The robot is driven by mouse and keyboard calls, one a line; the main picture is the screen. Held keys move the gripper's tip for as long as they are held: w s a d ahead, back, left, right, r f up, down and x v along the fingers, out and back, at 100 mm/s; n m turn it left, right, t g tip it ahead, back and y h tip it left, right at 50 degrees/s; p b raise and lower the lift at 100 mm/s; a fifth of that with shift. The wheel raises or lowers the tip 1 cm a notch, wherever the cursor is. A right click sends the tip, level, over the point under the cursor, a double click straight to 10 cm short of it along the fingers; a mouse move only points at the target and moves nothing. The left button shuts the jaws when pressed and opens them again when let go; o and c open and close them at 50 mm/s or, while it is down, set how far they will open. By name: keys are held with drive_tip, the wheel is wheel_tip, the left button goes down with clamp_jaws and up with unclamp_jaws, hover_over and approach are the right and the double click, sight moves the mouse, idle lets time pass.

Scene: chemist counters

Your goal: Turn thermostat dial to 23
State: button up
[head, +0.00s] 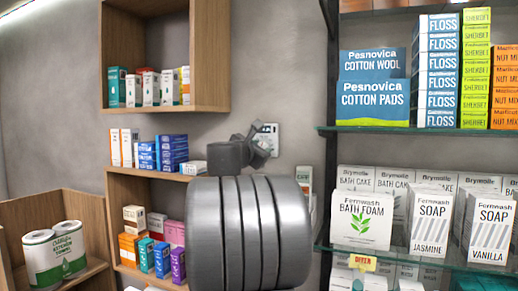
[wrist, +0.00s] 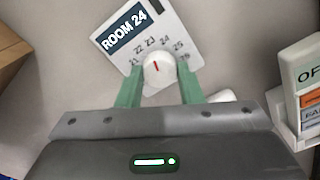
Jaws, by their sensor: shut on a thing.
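The thermostat is a white wall plate (wrist: 185,30) with a dark "ROOM 24" label and printed numbers from about 21 to 26. It sits tilted in the wrist view. Its round white dial (wrist: 160,77) has a red mark that points up and slightly left, roughly toward 23; the exact reading is hard to tell. My gripper (wrist: 158,84) is shut on the dial, with a green finger at each side. In the head view the thermostat (head: 273,128) is on the grey wall, partly hidden behind my gripper (head: 262,143); the dial is not visible there.
A wooden shelf with boxes (head: 168,110) hangs left of the thermostat. A glass shelf (head: 420,129) with stacked boxes stands right. In the wrist view a white holder with cards (wrist: 305,85) is close on the right. Bare wall surrounds the plate.

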idle(0.3)
drive_tip(key=o, duration=1)
drive_tip(key=b+v, duration=0.4)
drive_tip(key=v, duration=0.9)
drive_tip(key=shift+s, duration=0.4)
drive_tip(key=p+x, duration=0.4)
drive_tip(key=x, duration=1)
drive_tip(key=shift+a, duration=0.15)
